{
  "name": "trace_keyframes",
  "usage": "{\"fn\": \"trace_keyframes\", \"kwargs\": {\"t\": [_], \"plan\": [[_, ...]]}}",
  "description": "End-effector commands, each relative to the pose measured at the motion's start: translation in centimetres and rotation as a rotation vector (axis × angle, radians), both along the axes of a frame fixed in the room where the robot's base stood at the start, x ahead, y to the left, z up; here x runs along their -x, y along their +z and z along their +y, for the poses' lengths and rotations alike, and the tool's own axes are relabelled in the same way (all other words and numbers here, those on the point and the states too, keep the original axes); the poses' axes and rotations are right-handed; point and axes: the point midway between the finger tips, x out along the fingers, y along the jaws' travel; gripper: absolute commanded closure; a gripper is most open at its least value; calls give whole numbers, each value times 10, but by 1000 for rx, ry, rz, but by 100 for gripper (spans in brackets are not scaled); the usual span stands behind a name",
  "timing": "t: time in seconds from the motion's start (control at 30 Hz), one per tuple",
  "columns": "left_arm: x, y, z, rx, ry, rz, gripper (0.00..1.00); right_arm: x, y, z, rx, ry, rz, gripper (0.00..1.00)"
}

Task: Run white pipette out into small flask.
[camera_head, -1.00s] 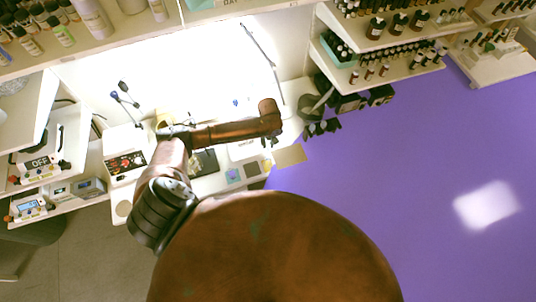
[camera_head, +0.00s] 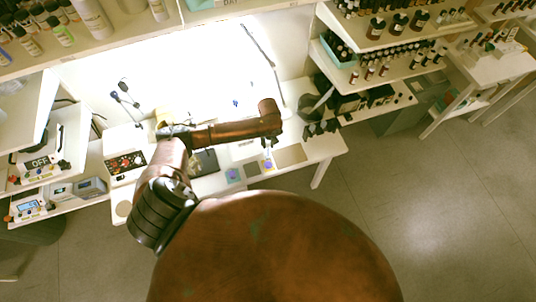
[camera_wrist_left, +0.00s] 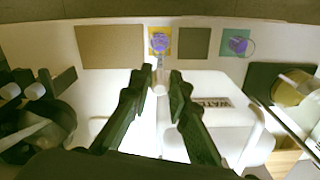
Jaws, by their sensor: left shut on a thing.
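My left gripper (camera_wrist_left: 158,84) is shut on the white pipette (camera_wrist_left: 159,88), which shows between the dark fingers in the left wrist view. Its thin tip points towards a small flask (camera_wrist_left: 158,43) with purple contents on a yellow mat (camera_wrist_left: 169,50). I cannot tell whether the tip is inside the neck. A second purple vessel (camera_wrist_left: 238,44) stands on a teal mat. My right gripper is out of view.
A brown mat (camera_wrist_left: 110,46) and a dark mat (camera_wrist_left: 194,43) lie beside the yellow one. A white container marked WATER (camera_wrist_left: 216,86) stands close right of the fingers. Black holders (camera_head: 318,129) stand at the right. Grey floor (camera_head: 440,200) is open beyond the table.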

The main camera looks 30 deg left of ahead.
Motion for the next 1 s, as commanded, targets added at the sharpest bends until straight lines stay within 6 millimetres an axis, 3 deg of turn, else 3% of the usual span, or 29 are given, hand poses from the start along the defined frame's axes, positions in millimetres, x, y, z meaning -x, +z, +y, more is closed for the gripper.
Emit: {"fn": "trace_keyframes", "kwargs": {"t": [0.27, 0.53, 0.8, 1.0], "plan": [[0, 3, 0, 0, 0, 0, 90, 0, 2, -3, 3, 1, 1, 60], [0, 22, 0, 0, 0, 0, 90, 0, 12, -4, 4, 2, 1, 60], [0, 39, 0, 0, 0, 0, 90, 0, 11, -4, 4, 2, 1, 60], [0, 40, 0, -1, 0, 1, 90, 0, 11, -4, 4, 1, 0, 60]]}}
